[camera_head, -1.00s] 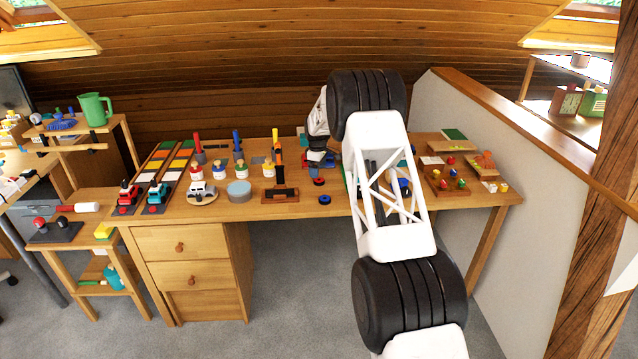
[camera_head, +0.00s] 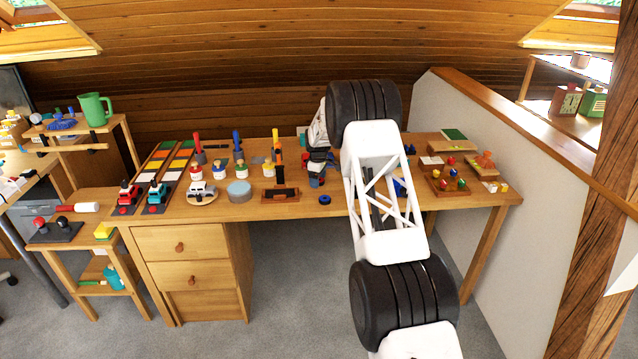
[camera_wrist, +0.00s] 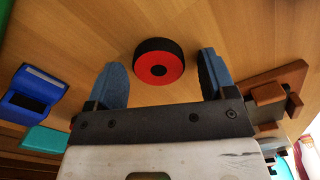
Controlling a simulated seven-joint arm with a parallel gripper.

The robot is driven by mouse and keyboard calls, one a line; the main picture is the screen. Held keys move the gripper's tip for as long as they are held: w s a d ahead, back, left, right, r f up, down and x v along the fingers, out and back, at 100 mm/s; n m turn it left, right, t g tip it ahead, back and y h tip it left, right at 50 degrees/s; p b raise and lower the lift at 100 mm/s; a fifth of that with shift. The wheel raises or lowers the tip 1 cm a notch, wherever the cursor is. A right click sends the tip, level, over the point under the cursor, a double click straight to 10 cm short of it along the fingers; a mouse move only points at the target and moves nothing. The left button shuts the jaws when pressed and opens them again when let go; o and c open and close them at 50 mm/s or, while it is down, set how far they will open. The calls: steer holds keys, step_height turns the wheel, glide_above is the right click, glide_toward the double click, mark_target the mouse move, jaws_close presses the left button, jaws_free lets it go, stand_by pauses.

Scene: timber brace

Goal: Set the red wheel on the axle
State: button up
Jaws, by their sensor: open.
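The red wheel (camera_wrist: 158,65), a black tyre with a red face and a dark centre hole, lies flat on the table in the wrist view. My gripper (camera_wrist: 163,80) is open, with one blue finger on each side and the wheel ahead of the gap, apart from both fingers. In the head view my gripper (camera_head: 317,178) is low over the table and hides the wheel. A blue-hubbed wheel (camera_head: 325,199) lies just in front of it. I cannot make out the axle with certainty.
A brown wooden stand (camera_head: 280,196) is left of my gripper in the head view; a brown wooden piece (camera_wrist: 275,85) is close to the right finger in the wrist view. A blue box-like object (camera_wrist: 35,95) lies at the left there. Bare tabletop surrounds the wheel.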

steer(key=c, duration=1)
steer(key=shift+r, duration=0.1)
steer(key=shift+r, duration=0.95)
steer(key=shift+s+r, duration=0.4)
steer(key=shift+r, duration=0.4)
steer(key=shift+s+d+r, duration=0.2)
steer(key=shift+s, duration=2.3)
steer(key=shift+s+d+r, duration=0.15)
steer(key=shift+s+r, duration=0.1)
steer(key=shift+s, duration=2.3)
steer(key=shift+s+d+r, duration=0.2)
steer(key=shift+s, duration=2.3)
